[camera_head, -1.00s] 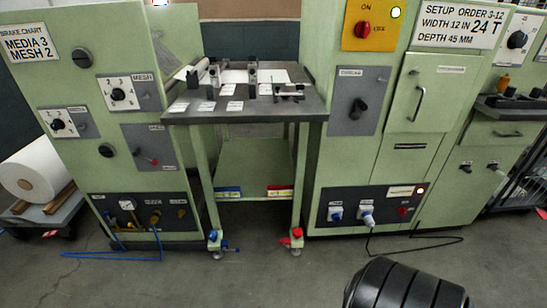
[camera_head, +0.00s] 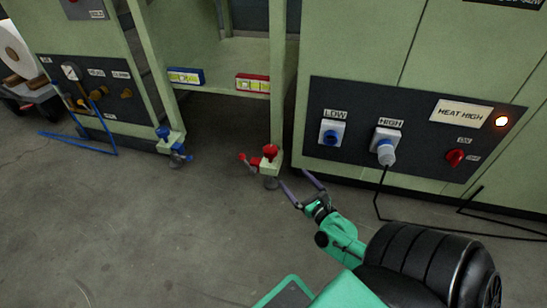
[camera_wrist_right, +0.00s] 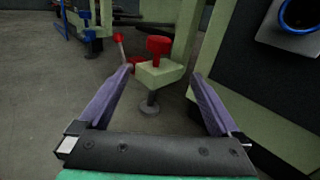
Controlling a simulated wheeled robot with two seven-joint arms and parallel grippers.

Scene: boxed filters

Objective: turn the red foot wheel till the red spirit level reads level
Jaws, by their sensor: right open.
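The red foot wheel (camera_head: 270,151) sits on top of the right foot bracket of the green table frame. A red lever (camera_head: 246,161) sticks out to its left. In the right wrist view the red wheel (camera_wrist_right: 158,45) stands above the green bracket, between and beyond the fingers. The red spirit level (camera_head: 253,83) is on the shelf's front edge; its bubble is too small to read. My right gripper (camera_head: 296,190) is open and empty, just short of the foot. In the wrist view its purple fingers (camera_wrist_right: 161,90) are spread wide. My left gripper is not in view.
A blue foot wheel (camera_head: 163,132) and a blue level (camera_head: 186,76) are at the left leg. A heat panel (camera_head: 410,130) with a plugged cable stands right of the foot. The floor in front is clear.

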